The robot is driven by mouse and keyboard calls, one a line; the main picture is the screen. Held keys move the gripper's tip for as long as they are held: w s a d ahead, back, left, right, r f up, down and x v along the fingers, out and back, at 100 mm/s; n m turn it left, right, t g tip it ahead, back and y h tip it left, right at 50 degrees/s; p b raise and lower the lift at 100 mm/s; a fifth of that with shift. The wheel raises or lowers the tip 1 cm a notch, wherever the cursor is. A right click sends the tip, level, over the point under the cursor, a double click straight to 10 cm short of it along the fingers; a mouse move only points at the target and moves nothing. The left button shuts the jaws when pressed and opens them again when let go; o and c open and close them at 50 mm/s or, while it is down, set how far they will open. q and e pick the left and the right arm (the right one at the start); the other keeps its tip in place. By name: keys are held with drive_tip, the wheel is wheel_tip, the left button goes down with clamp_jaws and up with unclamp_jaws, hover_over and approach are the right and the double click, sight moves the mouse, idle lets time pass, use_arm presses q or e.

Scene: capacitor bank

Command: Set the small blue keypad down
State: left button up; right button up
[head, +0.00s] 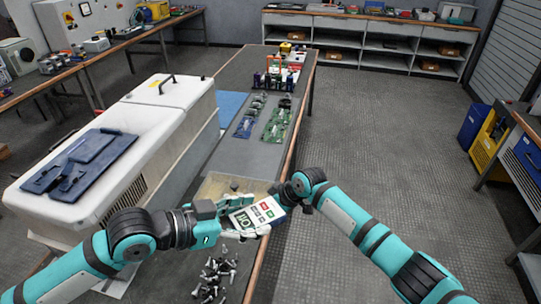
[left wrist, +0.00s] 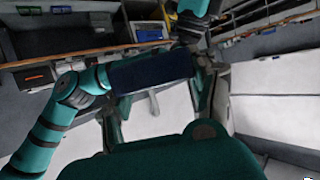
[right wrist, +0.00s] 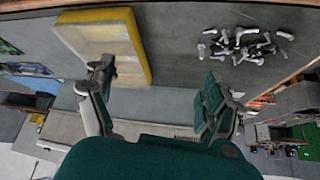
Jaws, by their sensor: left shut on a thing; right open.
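The small blue keypad (head: 262,213) has a pale face with red and green buttons, and its blue edge shows in the head view. My left gripper (head: 236,220) is shut on it and holds it above the near end of the workbench. In the left wrist view the keypad (left wrist: 150,71) is a dark blue block between the fingers. My right gripper (head: 284,192) is just beyond the keypad in the head view and partly hidden. In the right wrist view the right gripper (right wrist: 158,82) is open, with nothing between its fingers.
A yellow-rimmed tray (right wrist: 138,50) lies on the bench (head: 243,166), with loose bolts (head: 212,280) nearer me. Green and blue boards (head: 277,124) lie farther along. A white cabinet (head: 180,140) stands left, bearing dark blue panels (head: 72,172). Open floor (head: 390,140) lies right.

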drive_tip(key=a+r+n, duration=0.3)
drive_tip(key=r, duration=0.8)
use_arm(q)
drive_tip(key=shift+s, duration=0.1)
use_arm(e)
wheel_tip(320, 180, up, 21)
drive_tip(key=n+g+h, duration=0.4)
drive_tip(key=n+h, duration=0.2)
drive_tip(key=n, duration=0.4)
hover_over(271, 207)
wheel_tip(271, 207, down, 11)
drive_tip(key=shift+f, duration=0.1)
